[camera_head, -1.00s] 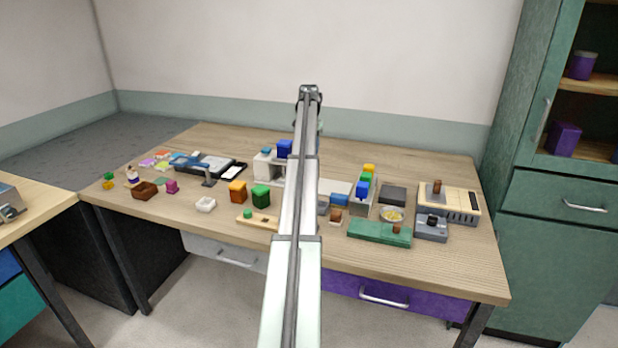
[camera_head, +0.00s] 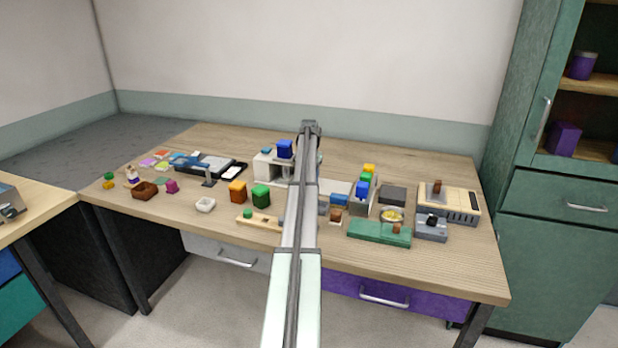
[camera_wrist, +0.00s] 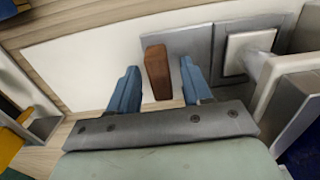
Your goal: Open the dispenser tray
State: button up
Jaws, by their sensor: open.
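The dispenser (camera_head: 264,167) is a white machine with a blue block on top, at the back middle of the table. My arm hides part of it in the head view. In the wrist view, its white body (camera_wrist: 285,88) is at the right. A grey tray-like panel (camera_wrist: 196,42) lies on a white base. A brown upright handle (camera_wrist: 157,70) stands at the panel's left edge. My gripper (camera_wrist: 159,75) is open, with one blue finger on each side of the handle and visible gaps between. Whether the fingers reach below its top is unclear. My arm hides the gripper in the head view.
A holder with coloured blocks (camera_head: 362,190) and a green box (camera_head: 379,232) are to the right. The table's front left is mostly clear.

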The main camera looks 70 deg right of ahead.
jog(key=shift+f, duration=0.1)
jog(key=shift+c, duration=0.3)
grip_shut()
dwell(0.4)
